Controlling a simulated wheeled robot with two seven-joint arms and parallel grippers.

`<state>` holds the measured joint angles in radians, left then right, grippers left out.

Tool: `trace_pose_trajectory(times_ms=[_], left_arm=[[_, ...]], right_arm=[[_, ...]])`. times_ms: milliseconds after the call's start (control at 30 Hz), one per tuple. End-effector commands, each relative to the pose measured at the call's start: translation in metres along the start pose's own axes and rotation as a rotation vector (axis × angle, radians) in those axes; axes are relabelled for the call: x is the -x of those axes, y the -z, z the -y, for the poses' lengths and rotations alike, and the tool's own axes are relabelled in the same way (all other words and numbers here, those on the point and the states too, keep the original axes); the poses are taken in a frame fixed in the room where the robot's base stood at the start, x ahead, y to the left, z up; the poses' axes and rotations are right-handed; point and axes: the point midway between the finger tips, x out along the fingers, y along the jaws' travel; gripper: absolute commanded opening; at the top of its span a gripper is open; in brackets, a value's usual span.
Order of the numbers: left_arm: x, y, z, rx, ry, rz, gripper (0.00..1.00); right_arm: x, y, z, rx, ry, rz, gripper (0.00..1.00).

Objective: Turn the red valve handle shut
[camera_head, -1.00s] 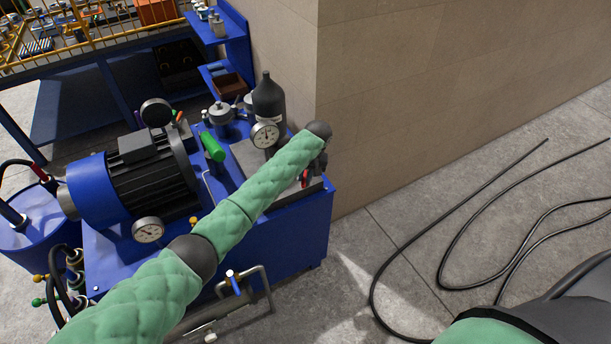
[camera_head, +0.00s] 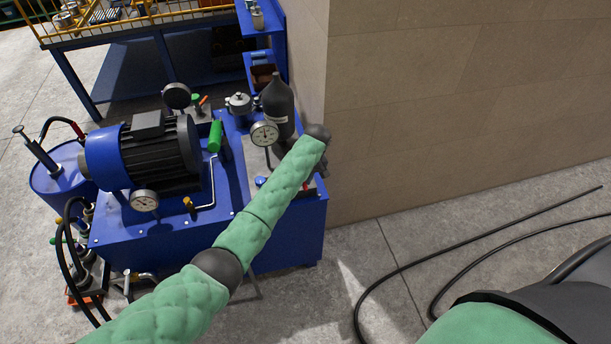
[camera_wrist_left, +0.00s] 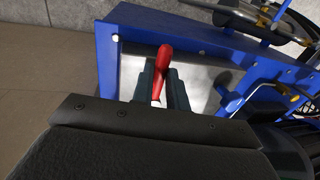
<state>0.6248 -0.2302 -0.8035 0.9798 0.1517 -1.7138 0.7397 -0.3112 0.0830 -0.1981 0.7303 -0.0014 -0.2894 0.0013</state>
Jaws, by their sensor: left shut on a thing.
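The red valve handle (camera_wrist_left: 164,62) shows in the left wrist view as a tapered red grip. It sits between the two dark fingers of my left gripper (camera_wrist_left: 162,88), which is shut on it. In the head view only a small red bit of the handle (camera_head: 306,187) shows at the right end of the blue hydraulic unit (camera_head: 265,228). My left gripper (camera_head: 318,170) is there too, small and mostly hidden behind my green-sleeved arm. The valve body is hidden. My right gripper is out of view.
On the unit stand a blue-black motor (camera_head: 150,155), pressure gauges (camera_head: 264,134), a black accumulator bottle (camera_head: 279,105) and a green cylinder (camera_head: 215,136). A tan wall (camera_head: 450,90) rises close behind the gripper. Black hoses (camera_head: 480,230) lie on the floor at right.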

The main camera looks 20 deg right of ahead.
Motion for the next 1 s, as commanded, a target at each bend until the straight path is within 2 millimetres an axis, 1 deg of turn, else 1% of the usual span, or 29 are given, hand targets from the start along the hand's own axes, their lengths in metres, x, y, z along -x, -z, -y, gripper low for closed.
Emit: trace_pose_trajectory(times_ms=[133, 433, 467, 533, 567, 867, 1000], left_arm=[[0.002, 0.0, -0.001, 0.005, -0.004, -0.002, 0.0], [0.003, 0.001, -0.002, 0.005, -0.005, -0.003, 0.0], [0.003, 0.001, -0.002, 0.005, -0.005, -0.003, 0.21], [0.003, 0.001, -0.002, 0.004, -0.004, -0.003, 0.35], [0.003, 0.001, -0.001, 0.004, -0.004, -0.002, 0.37], [0.002, 0.0, -0.001, 0.004, -0.003, -0.001, 0.37], [0.013, 0.001, -0.002, 0.004, -0.005, -0.002, 0.37]], right_arm=[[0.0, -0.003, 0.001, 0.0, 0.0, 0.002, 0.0], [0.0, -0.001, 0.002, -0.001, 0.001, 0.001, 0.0], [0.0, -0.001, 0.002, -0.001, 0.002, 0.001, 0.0], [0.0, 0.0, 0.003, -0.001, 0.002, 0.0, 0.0], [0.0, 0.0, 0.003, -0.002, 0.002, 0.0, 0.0], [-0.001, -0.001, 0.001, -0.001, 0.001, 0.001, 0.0], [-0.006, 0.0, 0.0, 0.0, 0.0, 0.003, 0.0]])
